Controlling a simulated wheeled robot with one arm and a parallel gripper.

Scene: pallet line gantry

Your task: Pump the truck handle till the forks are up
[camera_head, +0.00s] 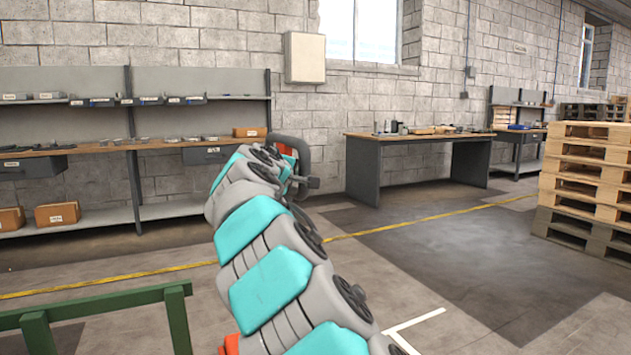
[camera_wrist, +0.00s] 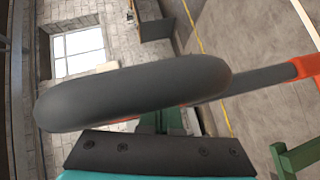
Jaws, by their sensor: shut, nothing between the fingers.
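The truck handle shows in the head view as a dark grey loop (camera_head: 304,160) with red-orange parts, partly hidden behind the end of my arm. In the wrist view its thick dark grip (camera_wrist: 130,92) lies across the picture, close to the camera. A grey bar runs from it to an orange part (camera_wrist: 306,65) at the right. My gripper (camera_wrist: 160,122) is shut and empty at the handle; its fingertips are largely hidden by the grip. I cannot tell whether they touch it. The truck's body and forks are not in view.
A green rail frame (camera_head: 100,304) stands at the lower left. Shelving with a workbench (camera_head: 150,143) lines the back wall, and another bench (camera_head: 420,137) stands further right. Stacked wooden pallets (camera_head: 585,180) stand at the right. The floor between is clear, crossed by a yellow line.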

